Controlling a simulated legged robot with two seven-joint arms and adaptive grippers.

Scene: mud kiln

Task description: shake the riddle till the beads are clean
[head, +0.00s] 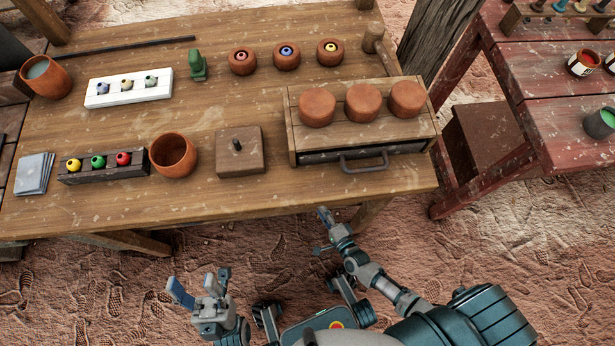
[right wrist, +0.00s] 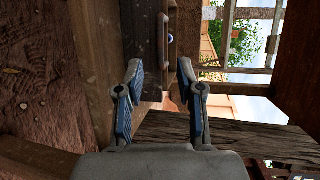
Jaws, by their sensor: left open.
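No sieve is plain to see as the riddle. A wooden box (head: 293,132) on the table has a dark front with a grey handle (head: 364,163); I cannot tell if this is the riddle. Yellow, green and red balls sit in a dark rack (head: 132,172). Several small beads stand on a white block (head: 101,99). My left gripper (head: 200,286) is open and empty before the table. My right gripper (head: 323,214) is just off the table's front edge, below and left of the handle; its fingers stand apart with nothing between them in the right wrist view (right wrist: 160,72).
Three terracotta discs (head: 362,103) lie on the box. A clay cup (head: 173,156), a lidded wooden block (head: 239,152), a green figure (head: 197,66) and grey cards (head: 35,173) stand on the table (head: 215,110). A red table (head: 530,80) stands at the right.

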